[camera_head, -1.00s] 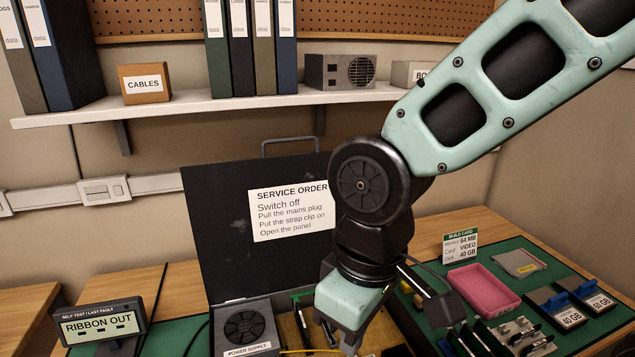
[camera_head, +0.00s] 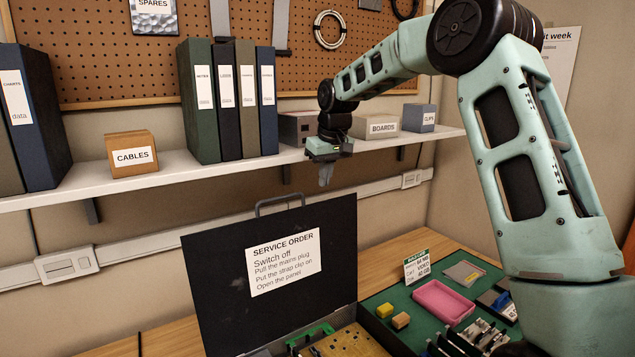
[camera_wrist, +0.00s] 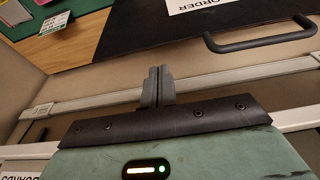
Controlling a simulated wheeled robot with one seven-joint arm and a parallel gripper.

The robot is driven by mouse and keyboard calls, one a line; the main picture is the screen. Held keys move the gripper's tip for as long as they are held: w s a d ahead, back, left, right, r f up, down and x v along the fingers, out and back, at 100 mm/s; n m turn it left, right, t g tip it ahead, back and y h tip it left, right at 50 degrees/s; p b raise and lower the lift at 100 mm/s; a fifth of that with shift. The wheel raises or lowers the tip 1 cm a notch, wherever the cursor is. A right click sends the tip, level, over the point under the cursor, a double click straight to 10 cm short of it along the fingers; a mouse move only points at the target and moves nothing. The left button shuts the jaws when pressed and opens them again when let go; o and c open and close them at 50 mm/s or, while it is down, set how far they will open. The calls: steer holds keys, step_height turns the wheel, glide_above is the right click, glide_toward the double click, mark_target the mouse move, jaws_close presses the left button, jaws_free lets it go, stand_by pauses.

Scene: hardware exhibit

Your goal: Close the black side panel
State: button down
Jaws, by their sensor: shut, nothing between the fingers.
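The black side panel (camera_head: 215,275) stands open and upright at the back of the computer case, with a white service order sheet on its face. Its handle (camera_head: 279,203) rises from the top edge. In the wrist view the panel (camera_wrist: 130,35) is at the top, and its handle (camera_wrist: 262,38) is at the upper right. My gripper (camera_head: 326,180) is up near the shelf, above the panel's upper right corner, fingers pointing down and together. It holds nothing and looks apart from the panel. In the wrist view the closed fingers (camera_wrist: 157,85) point toward the panel's edge.
The shelf (camera_head: 230,167) with binders, a cables box (camera_head: 132,154) and a boards box (camera_head: 376,128) is close to my gripper. A green mat (camera_head: 385,300) with a pink tray (camera_head: 443,302) lies right of the case. The open case interior (camera_head: 345,343) shows below the panel.

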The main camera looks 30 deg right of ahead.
mark_target(321, 203)
steer(key=p+x, duration=0.2)
steer(key=x, duration=0.6)
steer(key=shift+p, duration=0.4)
steer(key=shift+f, duration=0.15)
